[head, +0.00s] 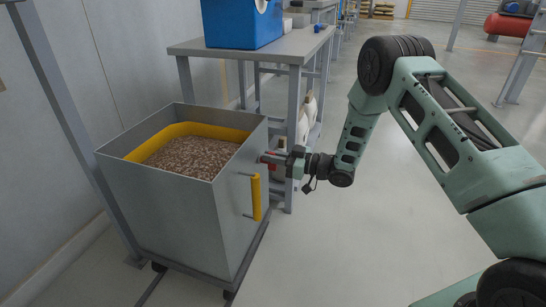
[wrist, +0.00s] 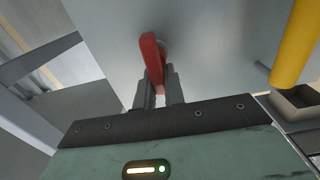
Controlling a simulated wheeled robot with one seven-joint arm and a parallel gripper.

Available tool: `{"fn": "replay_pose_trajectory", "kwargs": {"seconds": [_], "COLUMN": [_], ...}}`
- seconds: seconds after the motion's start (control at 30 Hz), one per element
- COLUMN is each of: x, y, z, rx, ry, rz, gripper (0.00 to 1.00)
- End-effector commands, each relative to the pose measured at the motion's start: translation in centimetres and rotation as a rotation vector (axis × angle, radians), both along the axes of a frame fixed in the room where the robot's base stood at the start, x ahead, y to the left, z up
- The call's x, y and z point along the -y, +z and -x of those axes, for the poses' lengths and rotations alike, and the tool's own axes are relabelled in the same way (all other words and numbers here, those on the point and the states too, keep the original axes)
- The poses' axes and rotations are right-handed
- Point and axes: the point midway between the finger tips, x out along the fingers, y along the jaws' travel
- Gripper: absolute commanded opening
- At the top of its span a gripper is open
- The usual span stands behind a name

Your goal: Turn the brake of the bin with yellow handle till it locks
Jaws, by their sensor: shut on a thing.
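The bin (head: 175,215) is a grey metal box on casters, filled with brown granular material inside a yellow inner rim. Its yellow handle (head: 256,197) is upright on the side facing my arm, and it also shows at the right of the wrist view (wrist: 296,45). The brake is a red lever (wrist: 152,58) on that same side wall, seen in the wrist view; in the head view only a bit of red (head: 270,157) shows. My gripper (head: 283,160) is at the lever, its fingers (wrist: 159,87) shut on the lever's lower end.
A grey workbench (head: 270,48) with a blue container (head: 243,22) stands just behind the bin. A wall and a grey post (head: 65,110) are close on the left. The floor (head: 350,220) to the right of the bin is clear.

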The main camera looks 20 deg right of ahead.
Motion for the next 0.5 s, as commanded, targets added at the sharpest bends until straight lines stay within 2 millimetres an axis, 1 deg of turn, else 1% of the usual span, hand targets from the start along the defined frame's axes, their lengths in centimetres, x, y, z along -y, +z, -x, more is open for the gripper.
{"fn": "replay_pose_trajectory", "kwargs": {"seconds": [0.27,0.5], "x": [0.24,0.51], "y": [0.28,0.27], "z": [-0.16,-0.48], "rx": [-0.097,-0.262], "ry": [-0.001,-0.002], "rz": [-0.071,-0.191], "gripper": [0.0,0.0]}}
